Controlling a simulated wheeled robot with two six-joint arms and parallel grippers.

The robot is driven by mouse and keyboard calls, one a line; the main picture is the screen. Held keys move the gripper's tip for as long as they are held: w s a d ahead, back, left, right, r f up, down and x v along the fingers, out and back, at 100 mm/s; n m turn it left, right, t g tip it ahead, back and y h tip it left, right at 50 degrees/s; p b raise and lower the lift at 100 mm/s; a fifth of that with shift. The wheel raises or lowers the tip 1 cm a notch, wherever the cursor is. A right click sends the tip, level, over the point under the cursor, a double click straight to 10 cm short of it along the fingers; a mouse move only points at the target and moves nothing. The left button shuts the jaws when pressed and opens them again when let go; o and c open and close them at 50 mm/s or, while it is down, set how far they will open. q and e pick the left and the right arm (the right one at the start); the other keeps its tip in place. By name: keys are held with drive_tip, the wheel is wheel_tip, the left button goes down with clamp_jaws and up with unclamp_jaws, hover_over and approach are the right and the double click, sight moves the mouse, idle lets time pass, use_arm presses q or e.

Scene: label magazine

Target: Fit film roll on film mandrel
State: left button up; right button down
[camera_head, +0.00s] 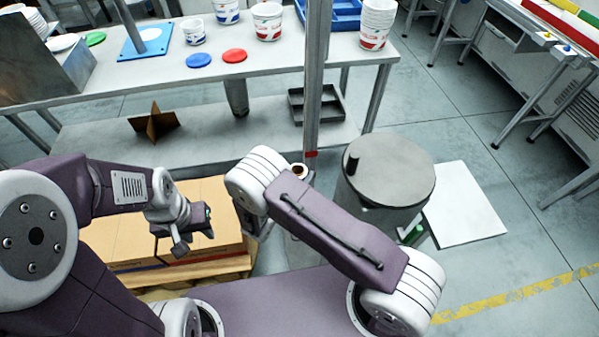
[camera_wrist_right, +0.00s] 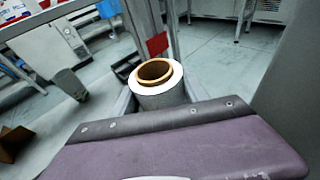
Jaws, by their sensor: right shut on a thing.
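The film roll (camera_wrist_right: 160,97) is a white cylinder with a brown cardboard core, upright in the right wrist view. Its top (camera_head: 299,170) shows behind my right forearm in the head view, close to a grey post. My right gripper (camera_wrist_right: 157,104) is shut on the roll; its fingers are mostly hidden behind the purple hand. A short black upright cylinder (camera_head: 353,164) stands on a round grey top; I cannot tell whether it is the film mandrel. My left gripper (camera_head: 190,238) hangs over the cardboard boxes, its jaw opening unclear.
The tall grey post (camera_head: 316,80) with a red mark stands beside the roll. The round grey top (camera_head: 400,180) is right of it, with a white panel (camera_head: 465,205) beyond. Cardboard boxes (camera_head: 112,240) lie on a pallet at left. A table with tubs (camera_head: 267,20) is behind.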

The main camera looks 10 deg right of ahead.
drive_tip(key=shift+f+b, duration=0.35)
drive_tip(key=shift+f, duration=0.45)
drive_tip(key=shift+f+b, duration=5.6)
drive_tip(key=shift+f, duration=1.2)
drive_tip(key=shift+c, duration=2.4)
unclamp_jaws()
drive_tip(key=p+v, duration=0.2)
drive_tip(key=v, duration=0.7)
